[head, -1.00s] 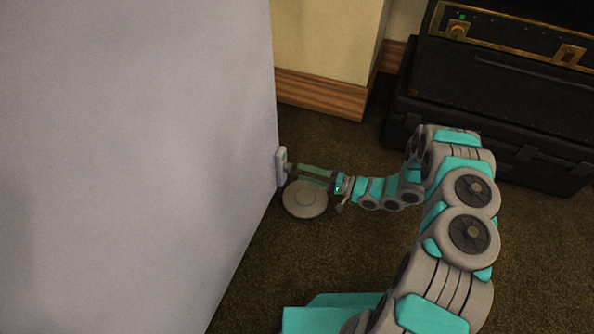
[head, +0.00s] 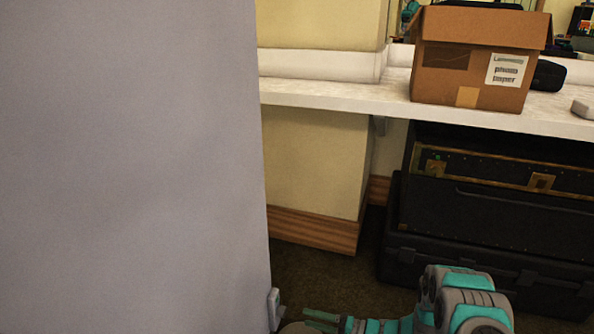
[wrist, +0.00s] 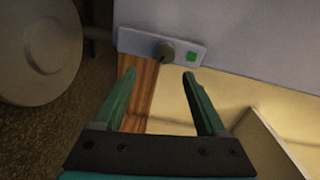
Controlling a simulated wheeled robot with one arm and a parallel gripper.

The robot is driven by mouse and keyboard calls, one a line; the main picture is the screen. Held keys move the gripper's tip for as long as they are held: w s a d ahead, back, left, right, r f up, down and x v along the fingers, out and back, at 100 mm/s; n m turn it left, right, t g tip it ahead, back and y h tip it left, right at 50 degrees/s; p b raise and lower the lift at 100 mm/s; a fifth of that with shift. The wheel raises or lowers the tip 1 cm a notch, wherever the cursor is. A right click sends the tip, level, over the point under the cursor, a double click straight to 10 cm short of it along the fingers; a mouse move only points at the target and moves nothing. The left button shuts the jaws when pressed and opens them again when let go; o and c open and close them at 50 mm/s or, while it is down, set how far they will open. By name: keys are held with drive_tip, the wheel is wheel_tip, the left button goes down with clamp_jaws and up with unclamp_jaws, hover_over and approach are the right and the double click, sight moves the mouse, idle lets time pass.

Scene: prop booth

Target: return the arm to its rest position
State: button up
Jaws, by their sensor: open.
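My gripper (wrist: 158,75) is open, with two green fingers apart and nothing between them. In the head view my gripper (head: 322,318) shows low in the picture, beside the right edge of a tall grey panel (head: 130,160). The plate (head: 273,308) also shows in the head view. My arm stretches from the lower right toward the panel, mostly cut off by the bottom edge.
A round grey disc (wrist: 38,45) is left of the fingers. A white shelf (head: 330,97) bears a cardboard box (head: 450,80). Black cases (head: 480,210) stand beneath it at right. Dark carpet (head: 300,275) is clear between panel and cases.

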drive_tip(key=w+d+r+n+t+h+p, duration=0.2)
drive_tip(key=w+d+r+h, duration=0.6)
drive_tip(key=w+d+h, duration=0.5)
drive_tip(key=s+d+r+h+p, duration=0.1)
drive_tip(key=s+d+r+h, duration=0.1)
drive_tip(key=s+d+r, duration=0.3)
drive_tip(key=d+r+m+g+h+p, duration=0.1)
drive_tip(key=d+r+h, duration=0.15)
drive_tip(key=r, duration=0.45)
drive_tip(key=s+d+r+h+p, duration=0.1)
drive_tip(key=s+d+r+h, duration=0.15)
drive_tip(key=d+r, duration=0.35)
drive_tip(key=s+a+r+g+p, duration=0.1)
drive_tip(key=s+r+g, duration=0.1)
drive_tip(key=s+r, duration=0.45)
drive_tip(key=s+a+r+g+p, duration=0.1)
drive_tip(key=s+a+r+g, duration=0.15)
drive_tip(key=s, duration=0.75)
drive_tip(key=s+a+r+g+y, duration=0.1)
drive_tip(key=s+a, duration=0.3)
drive_tip(key=s, duration=0.5)
drive_tip(key=s+a+r+n+g+y+p, duration=0.1)
drive_tip(key=s+a+r+g, duration=0.1)
drive_tip(key=s+a, duration=0.3)
drive_tip(key=s+a+r+g+y, duration=0.1)
drive_tip(key=s+a+r, duration=0.2)
drive_tip(key=s, duration=1)
drive_tip(key=shift+s+a+n+g+y+p, duration=0.3)
drive_tip(key=shift+s+a+n+g+p, duration=0.1)
drive_tip(key=shift+a, duration=0.65)
